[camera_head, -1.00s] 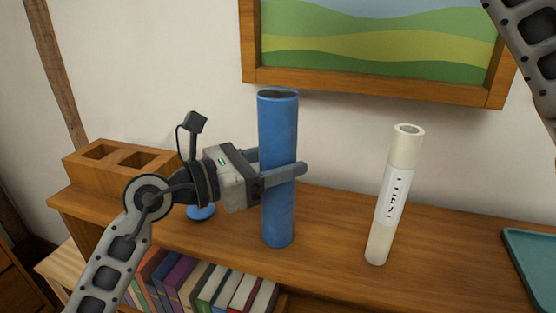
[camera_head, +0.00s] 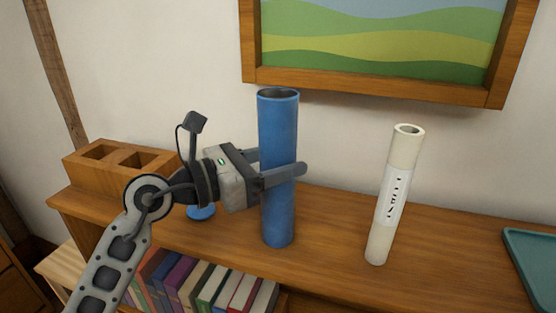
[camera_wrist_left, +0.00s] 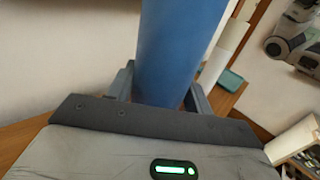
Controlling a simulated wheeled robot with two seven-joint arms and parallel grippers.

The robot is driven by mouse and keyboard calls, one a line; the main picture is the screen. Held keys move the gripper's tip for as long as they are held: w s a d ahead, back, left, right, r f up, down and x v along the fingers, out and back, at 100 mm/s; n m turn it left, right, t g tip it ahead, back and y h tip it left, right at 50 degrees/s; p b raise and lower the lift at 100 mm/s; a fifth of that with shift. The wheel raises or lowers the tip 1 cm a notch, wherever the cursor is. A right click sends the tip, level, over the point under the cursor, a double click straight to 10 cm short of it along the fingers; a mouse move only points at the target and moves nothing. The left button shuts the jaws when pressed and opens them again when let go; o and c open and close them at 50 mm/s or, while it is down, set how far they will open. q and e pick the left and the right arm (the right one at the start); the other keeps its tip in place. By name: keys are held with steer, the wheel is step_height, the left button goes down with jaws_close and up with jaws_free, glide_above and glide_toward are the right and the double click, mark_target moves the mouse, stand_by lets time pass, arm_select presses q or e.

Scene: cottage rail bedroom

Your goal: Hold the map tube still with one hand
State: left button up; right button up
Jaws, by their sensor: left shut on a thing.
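The blue map tube (camera_head: 278,130) stands upright on the wooden shelf top, with its open end up. My left gripper (camera_head: 284,172) is shut around the tube at about mid-height, one finger on the near side and the other partly hidden behind it. In the left wrist view the blue tube (camera_wrist_left: 180,45) rises between the fingers. A cream roll (camera_head: 405,150) with a printed white label stands to the right, slightly tilted and apart from the tube. A small blue disc (camera_head: 201,212) lies left of the tube, partly hidden by my gripper.
A wooden block with square holes (camera_head: 118,158) stands at the left end of the shelf top (camera_head: 335,250). A teal tray (camera_head: 532,262) lies at the right. Several books (camera_head: 205,288) fill the shelf below. A framed picture (camera_head: 380,82) hangs on the wall behind.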

arm_select(q)
steer(key=o, duration=1.2)
steer(key=shift+c, duration=0.2)
steer(key=shift+a, duration=0.1)
